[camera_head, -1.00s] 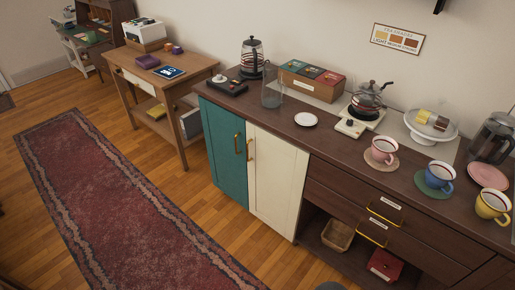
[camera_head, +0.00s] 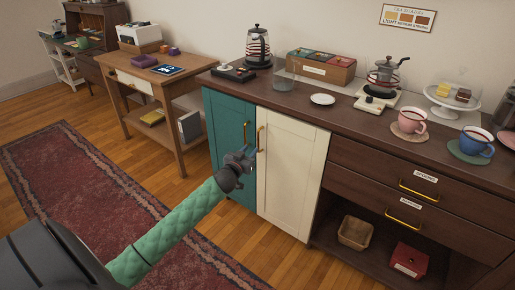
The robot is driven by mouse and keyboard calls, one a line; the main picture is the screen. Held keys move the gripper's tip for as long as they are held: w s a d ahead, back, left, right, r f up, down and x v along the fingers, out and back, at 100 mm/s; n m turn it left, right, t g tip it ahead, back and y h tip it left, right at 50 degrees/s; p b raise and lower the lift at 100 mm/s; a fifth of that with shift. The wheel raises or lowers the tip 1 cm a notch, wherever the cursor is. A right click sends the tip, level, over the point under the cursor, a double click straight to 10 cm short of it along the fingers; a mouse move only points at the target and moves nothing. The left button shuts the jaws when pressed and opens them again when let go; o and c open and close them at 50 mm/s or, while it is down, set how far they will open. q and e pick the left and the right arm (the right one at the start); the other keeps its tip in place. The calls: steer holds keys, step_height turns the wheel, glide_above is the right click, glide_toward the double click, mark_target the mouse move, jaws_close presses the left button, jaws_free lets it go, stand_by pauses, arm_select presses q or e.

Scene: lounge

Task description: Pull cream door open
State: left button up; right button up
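The cream door (camera_head: 292,175) is the right-hand door of the dark wooden cabinet and looks closed. Its brass handle (camera_head: 259,139) is a vertical bar near the door's left edge. My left gripper (camera_head: 247,154) is at the end of a green-sleeved arm from the lower left. It appears in front of the teal door, close to the cream door's handle. Its fingers are small and dark, and I cannot tell whether they are open or touch the handle. My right gripper is not in view.
The teal door (camera_head: 229,125) with its own brass handle stands left of the cream door. Drawers (camera_head: 400,188) and an open shelf with a basket (camera_head: 355,232) are at the right. Wooden floor and a red rug (camera_head: 85,185) lie in front. The counter holds cups and kettles.

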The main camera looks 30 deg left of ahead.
arm_select(q)
steer(key=w+a, duration=0.1)
steer(key=w, duration=0.7)
steer(key=shift+a+r, duration=0.2)
steer(key=shift+a, duration=0.05)
jaws_close()
